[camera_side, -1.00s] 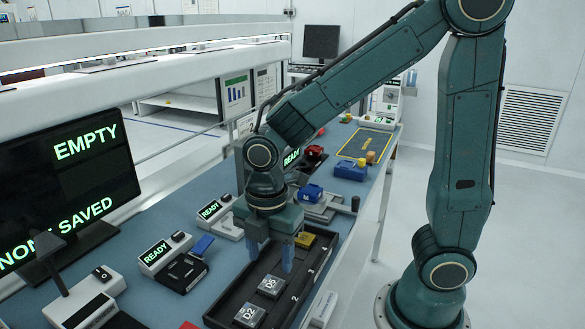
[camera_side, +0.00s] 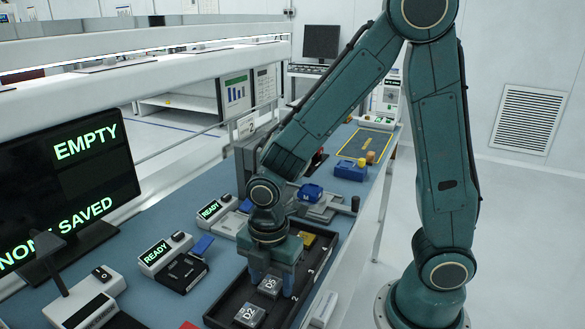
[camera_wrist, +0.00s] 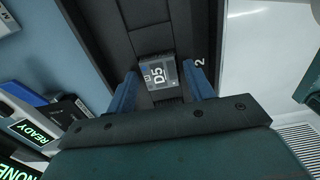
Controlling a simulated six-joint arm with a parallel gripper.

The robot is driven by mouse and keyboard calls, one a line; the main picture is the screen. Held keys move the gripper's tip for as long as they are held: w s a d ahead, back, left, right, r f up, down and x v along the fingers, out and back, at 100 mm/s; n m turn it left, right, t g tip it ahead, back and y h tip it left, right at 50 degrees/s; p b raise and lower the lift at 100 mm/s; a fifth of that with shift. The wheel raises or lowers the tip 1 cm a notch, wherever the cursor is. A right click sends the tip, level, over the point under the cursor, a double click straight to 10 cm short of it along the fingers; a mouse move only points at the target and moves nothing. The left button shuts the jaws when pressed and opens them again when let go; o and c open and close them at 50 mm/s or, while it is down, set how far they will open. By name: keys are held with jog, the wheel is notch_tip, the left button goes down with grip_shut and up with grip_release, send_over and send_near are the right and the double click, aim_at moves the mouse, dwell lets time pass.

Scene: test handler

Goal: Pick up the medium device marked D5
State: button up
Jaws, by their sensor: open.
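In the wrist view, my gripper (camera_wrist: 157,85) has a finger to the left and right of D5. I cannot tell whether either finger touches it. The device marked D2 (camera_side: 249,314) lies in the tray nearer the camera.
A yellow block (camera_side: 308,240) sits at the tray's far end. A blue block (camera_side: 311,192) sits on a grey fixture behind my gripper. A monitor (camera_side: 60,190) stands at the left.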

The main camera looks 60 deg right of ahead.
aim_at(272, 284)
jog(key=c, duration=0.8)
jog(key=shift+r, duration=0.1)
jog(key=shift+r, duration=2.4)
